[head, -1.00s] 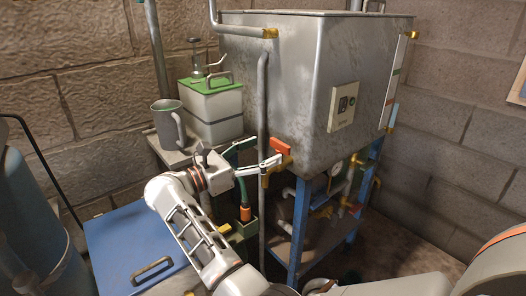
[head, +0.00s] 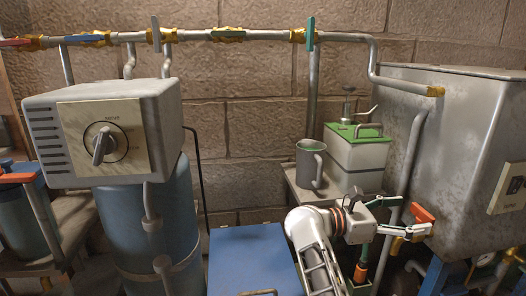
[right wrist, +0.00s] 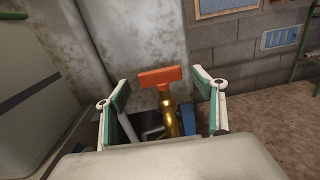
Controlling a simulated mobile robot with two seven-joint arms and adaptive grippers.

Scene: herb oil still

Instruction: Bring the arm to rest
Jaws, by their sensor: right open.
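My right gripper (head: 412,216) is open beside the metal tank, with its fingers on either side of an orange tap handle (head: 423,212). In the right wrist view the two green-padded fingers (right wrist: 161,88) stand apart, and the orange handle (right wrist: 162,76) on its brass tap (right wrist: 172,118) shows between them. I see a gap on both sides of the handle; nothing is gripped. My right arm reaches up from the bottom of the head view. My left gripper is not in view.
The metal tank (head: 460,140) stands close at the right. A grey mug (head: 309,165) and a white box with a green lid (head: 357,150) stand behind the gripper. A blue lidded box (head: 247,250) lies left of my arm. Pipes with valves (head: 229,34) run along the wall.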

